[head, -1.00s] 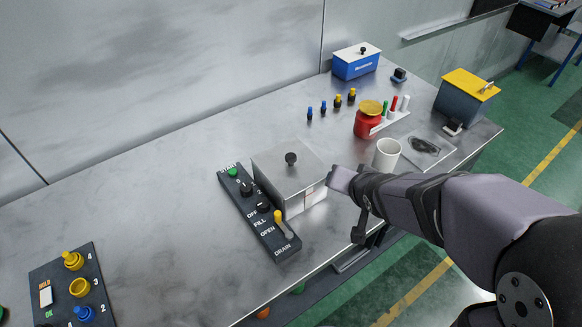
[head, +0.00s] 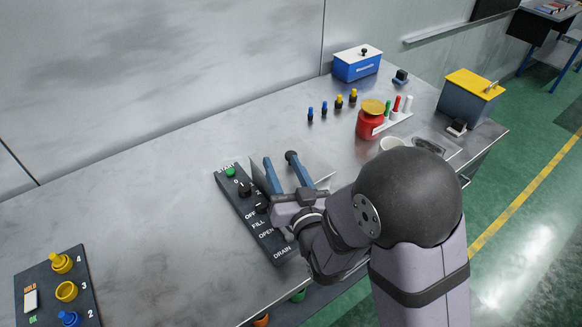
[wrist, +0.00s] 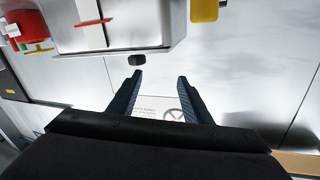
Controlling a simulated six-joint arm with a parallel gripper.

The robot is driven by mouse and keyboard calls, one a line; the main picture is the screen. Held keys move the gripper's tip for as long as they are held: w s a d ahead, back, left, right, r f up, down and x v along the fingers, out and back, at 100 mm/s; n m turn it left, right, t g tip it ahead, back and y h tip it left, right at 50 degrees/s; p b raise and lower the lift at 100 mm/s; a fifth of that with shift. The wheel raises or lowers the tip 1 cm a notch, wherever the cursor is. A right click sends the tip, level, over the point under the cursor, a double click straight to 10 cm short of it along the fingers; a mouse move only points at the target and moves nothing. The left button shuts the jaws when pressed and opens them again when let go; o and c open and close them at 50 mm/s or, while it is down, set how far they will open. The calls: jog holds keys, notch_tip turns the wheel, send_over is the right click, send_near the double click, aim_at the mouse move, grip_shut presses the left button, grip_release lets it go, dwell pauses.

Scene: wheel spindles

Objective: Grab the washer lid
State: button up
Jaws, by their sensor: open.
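The washer is a grey metal box with a flat lid (head: 320,173), behind the dark control panel (head: 229,188). My gripper (head: 281,160) is open, its two blue fingers spread above the lid and pointing towards the wall. A dark knob (head: 291,155) shows at the right fingertip; whether they touch cannot be told. In the wrist view my gripper (wrist: 160,77) has nothing between its fingertips. A small dark block (wrist: 137,60), seemingly the lid knob, is just beyond the left fingertip. My arm hides the washer's front and much of its lid.
A white mug (head: 391,144) stands to the right, partly behind my arm. A red jar with a yellow top (head: 370,120) and a blue box (head: 356,66) are farther back. A board with coloured knobs (head: 58,290) lies at left. The table between is clear.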

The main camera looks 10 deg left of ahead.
aim_at(291, 153)
jog(key=d+f+h, duration=0.1)
jog(key=d+f+n+h, duration=0.1)
jog(key=d, duration=0.1)
jog(key=shift+f+t, duration=0.1)
jog(key=shift+t, duration=0.3)
jog(key=shift+p+x, duration=0.5)
jog(key=shift+x, duration=0.85)
jog(key=shift+p+x, duration=1)
jog(key=shift+x, duration=1.35)
jog(key=shift+d, duration=0.15)
jog(key=shift+c, duration=0.3)
jog(key=c, duration=1)
grip_shut()
jog(key=shift+w, duration=0.1)
jog(key=shift+r, duration=0.2)
